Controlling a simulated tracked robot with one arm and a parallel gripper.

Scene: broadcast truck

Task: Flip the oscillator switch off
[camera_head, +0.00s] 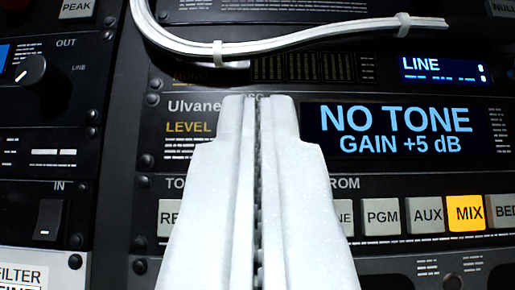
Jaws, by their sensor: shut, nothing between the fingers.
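My gripper (259,102) is shut and empty, its two white fingers side by side in the middle of the view. No oscillator switch shows; the fingers cover the panel under that label. I cannot tell whether the tips touch the panel. Right of the fingers, a display (395,131) reads "NO TONE" and "GAIN +5 dB".
White cables (300,42) loop across the top, above the fingertips. Below the display is a button row with PGM (382,216), AUX (427,215) and a lit orange MIX (466,213). At left are a black knob (30,71) and a black rocker switch (49,219).

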